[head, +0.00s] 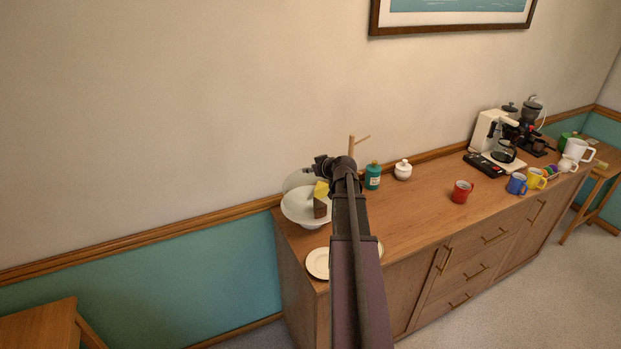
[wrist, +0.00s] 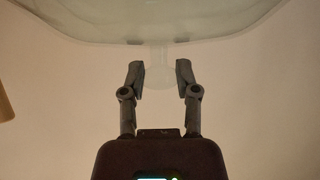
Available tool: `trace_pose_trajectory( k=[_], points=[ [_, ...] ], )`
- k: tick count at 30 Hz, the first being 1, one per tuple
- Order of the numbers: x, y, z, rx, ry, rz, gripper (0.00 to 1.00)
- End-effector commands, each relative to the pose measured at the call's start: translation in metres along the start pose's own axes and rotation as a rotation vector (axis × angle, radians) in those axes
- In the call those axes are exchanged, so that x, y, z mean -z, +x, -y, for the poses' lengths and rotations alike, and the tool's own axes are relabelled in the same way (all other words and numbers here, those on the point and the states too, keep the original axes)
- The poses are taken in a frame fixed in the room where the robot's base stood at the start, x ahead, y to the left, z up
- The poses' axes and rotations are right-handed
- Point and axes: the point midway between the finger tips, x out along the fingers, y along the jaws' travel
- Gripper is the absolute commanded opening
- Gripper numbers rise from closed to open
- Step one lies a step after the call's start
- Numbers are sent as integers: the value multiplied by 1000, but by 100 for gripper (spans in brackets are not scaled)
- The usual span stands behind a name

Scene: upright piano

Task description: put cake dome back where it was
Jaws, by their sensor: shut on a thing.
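The clear cake dome (head: 296,181) shows faintly over the white cake stand (head: 298,213) at the left end of the sideboard. A yellow cake piece (head: 321,188) and a brown one (head: 320,208) are on the stand. My gripper (head: 314,165) is at the dome's upper right. In the wrist view the dome (wrist: 160,22) fills the top, and its pale knob (wrist: 158,74) lies between the fingers of my gripper (wrist: 159,75), which is shut on it. My arm hides part of the stand's right side. I cannot tell whether the dome's rim touches the stand.
The sideboard (head: 420,222) holds a teal jar (head: 372,176), a white lidded pot (head: 403,170), a wooden peg stand (head: 352,148) and a red mug (head: 461,191). A white plate (head: 318,263) lies at the front left. The wall is close behind.

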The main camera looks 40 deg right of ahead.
Motion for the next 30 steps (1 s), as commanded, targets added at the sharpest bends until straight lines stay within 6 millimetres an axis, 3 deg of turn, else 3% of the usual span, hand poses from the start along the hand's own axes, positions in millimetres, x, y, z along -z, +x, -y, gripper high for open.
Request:
trace_pose_trajectory(
  k=[7,25,26,29,30],
  points=[
    [-19,10,0,-1,1,-1,0],
    [-24,13,-1,-1,1,-1,0],
    [-23,12,-1,-1,0,0,46],
    [-23,12,0,-1,0,0,75],
    [-23,12,-1,-1,0,0,75]
  ],
)
